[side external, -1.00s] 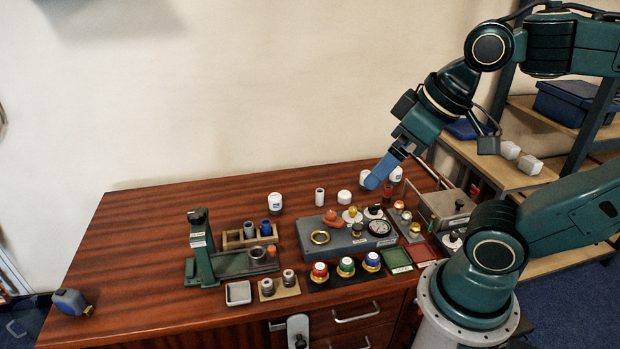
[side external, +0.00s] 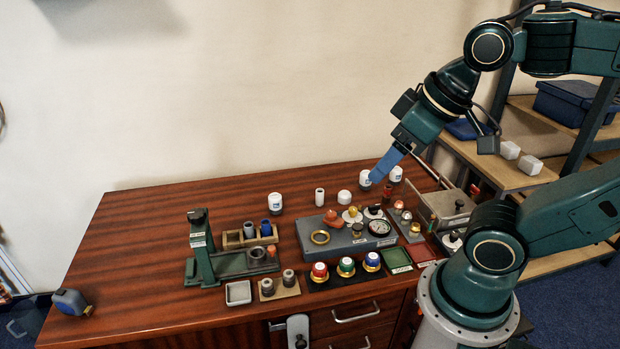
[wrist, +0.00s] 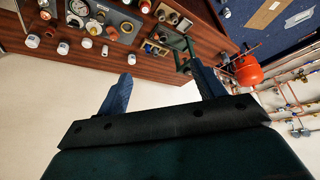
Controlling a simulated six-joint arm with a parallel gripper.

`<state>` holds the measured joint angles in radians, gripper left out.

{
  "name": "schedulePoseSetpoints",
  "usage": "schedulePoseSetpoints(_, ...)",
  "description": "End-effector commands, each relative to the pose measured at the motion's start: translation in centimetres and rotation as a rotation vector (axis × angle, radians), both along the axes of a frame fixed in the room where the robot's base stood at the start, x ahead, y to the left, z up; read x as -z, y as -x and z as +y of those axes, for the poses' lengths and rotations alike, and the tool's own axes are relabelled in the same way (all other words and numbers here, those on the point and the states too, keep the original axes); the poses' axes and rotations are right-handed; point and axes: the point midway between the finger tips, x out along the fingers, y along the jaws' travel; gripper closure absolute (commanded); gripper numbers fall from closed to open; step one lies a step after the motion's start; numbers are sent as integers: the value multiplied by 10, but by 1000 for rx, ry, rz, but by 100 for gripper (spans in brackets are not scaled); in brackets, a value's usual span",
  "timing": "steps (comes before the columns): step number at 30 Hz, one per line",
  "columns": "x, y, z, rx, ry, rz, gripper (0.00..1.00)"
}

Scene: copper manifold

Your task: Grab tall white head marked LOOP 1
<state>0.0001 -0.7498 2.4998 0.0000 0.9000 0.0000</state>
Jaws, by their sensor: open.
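Tall white heads with blue marks stand along the back of the wooden bench: one left (side external: 275,203), one near my gripper (side external: 365,179), and one to its right (side external: 396,174). Their lettering is too small to read, so I cannot tell which is LOOP 1. In the wrist view three matching heads show at upper left (wrist: 131,59), (wrist: 63,47), (wrist: 32,41). My gripper (side external: 378,179) is open and empty. In the side view its blue fingertips appear beside the middle-right head. In the wrist view its fingers (wrist: 161,76) point toward the bench's edge, with no head between them.
A shorter white head (side external: 344,197) and a slim white cylinder (side external: 319,196) stand in the same row. In front is a grey block (side external: 338,236) with a gauge and brass fittings. A green stand (side external: 202,248) is at left. The bench's back left is clear.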

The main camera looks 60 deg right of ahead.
Motion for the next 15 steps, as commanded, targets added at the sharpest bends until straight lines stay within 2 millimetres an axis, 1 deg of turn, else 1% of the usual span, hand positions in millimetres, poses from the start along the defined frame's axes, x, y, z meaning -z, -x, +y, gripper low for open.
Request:
schedulePoseSetpoints(5,-4,-6,-2,14,-1,5,32)
schedulePoseSetpoints(8,-9,-14,-6,36,-2,14,32)
schedulePoseSetpoints(11,-17,-27,-12,69,-5,29,32)
schedulePoseSetpoints(15,-29,-52,-26,130,-11,53,32)
